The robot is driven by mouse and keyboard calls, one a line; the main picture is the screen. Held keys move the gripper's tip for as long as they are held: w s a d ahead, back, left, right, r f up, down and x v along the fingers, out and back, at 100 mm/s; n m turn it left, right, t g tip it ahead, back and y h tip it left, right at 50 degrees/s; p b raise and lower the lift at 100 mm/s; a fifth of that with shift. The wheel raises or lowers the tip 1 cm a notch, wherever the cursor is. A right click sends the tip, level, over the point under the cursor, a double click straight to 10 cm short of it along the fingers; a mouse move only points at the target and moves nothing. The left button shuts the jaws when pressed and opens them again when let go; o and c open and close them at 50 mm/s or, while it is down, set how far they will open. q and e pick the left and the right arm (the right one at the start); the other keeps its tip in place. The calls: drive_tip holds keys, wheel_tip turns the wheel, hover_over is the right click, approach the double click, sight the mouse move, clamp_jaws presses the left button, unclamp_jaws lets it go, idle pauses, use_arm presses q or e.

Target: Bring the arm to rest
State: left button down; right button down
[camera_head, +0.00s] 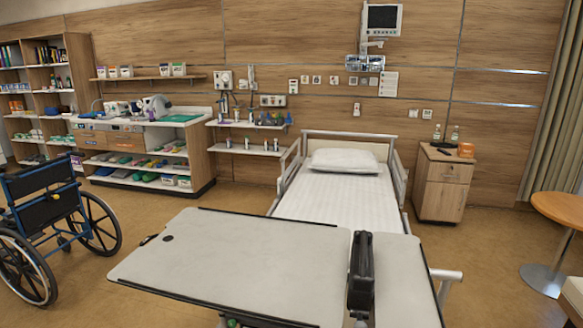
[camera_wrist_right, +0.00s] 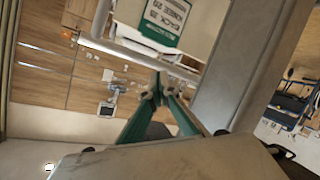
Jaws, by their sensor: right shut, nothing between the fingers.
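My right gripper (camera_wrist_right: 158,97) shows in the right wrist view, with two green fingers that meet at their tips. It is shut with nothing between the fingers. Pale flat panels lie below and to the right of it in that view; I cannot tell whether it touches them. In the head view neither gripper can be made out. A small green bit shows under the front edge of the overbed table (camera_head: 230,255), too little to tell what it is. My left gripper is out of view.
The table top fills the near middle, with an upright black part (camera_head: 360,270) at its split. Behind it stands the bed (camera_head: 335,200). A wheelchair (camera_head: 50,215) is at left, a bedside cabinet (camera_head: 443,187) and round table (camera_head: 558,208) at right. Floor shows between them.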

drive_tip(key=s+a+f+m+g, duration=0.1)
drive_tip(key=s+a+f, duration=0.2)
drive_tip(key=s+a, duration=0.2)
drive_tip(key=s+a+f+g+y, duration=0.1)
drive_tip(key=s+a+f, duration=0.3)
drive_tip(key=s, duration=0.8)
drive_tip(key=s+a+f+m+g+y, duration=0.1)
drive_tip(key=s+a+f, duration=0.2)
drive_tip(key=s+a, duration=0.5)
drive_tip(key=shift+s+a+f+m, duration=0.15)
drive_tip(key=shift+s+f+m, duration=0.15)
drive_tip(key=shift+s, duration=0.4)
